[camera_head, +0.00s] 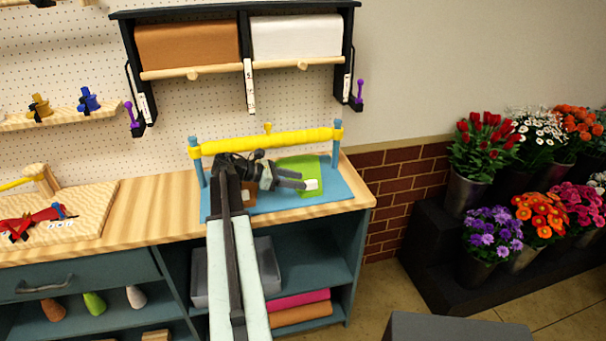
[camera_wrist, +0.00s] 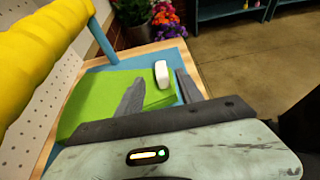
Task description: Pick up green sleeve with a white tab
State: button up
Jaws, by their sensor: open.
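The green sleeve (camera_head: 297,168) lies flat on a blue mat (camera_head: 336,184) at the right end of the wooden counter, under a yellow roller. Its white tab (camera_head: 312,184) sits at its near right edge. The sleeve also shows in the wrist view (camera_wrist: 100,102), with the white tab (camera_wrist: 162,74) standing out at its far edge. My gripper (camera_head: 304,180) is open beside the tab, its fingers pointing right. In the wrist view my gripper's fingers (camera_wrist: 160,85) stand apart with the tab just beyond and between them. I cannot tell whether they touch the sleeve.
The yellow roller (camera_head: 270,142) spans blue posts (camera_head: 338,136) just behind the sleeve. A wooden board with a red tool (camera_head: 38,219) lies at the left. Flower buckets (camera_head: 476,262) stand on dark steps at the right. The counter between board and mat is clear.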

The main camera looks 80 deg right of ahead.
aim_at(309, 181)
jog(key=b+x, duration=0.1)
jog(key=x, duration=0.3)
jog(key=shift+s+r, duration=0.1)
jog(key=shift+a+r, duration=0.1)
grip_shut()
jog(key=shift+r+p, duration=0.6)
jog(key=shift+p, duration=0.1)
notch_tip(309, 181, up, 3)
jog(key=p, duration=0.3)
jog(key=shift+r, duration=0.1)
jog(key=w+a, duration=0.4)
jog(key=a, duration=1.1)
jog(key=shift+a+r+p, duration=0.25)
jog(key=shift+r+p, duration=0.05)
jog(key=shift+p, duration=0.05)
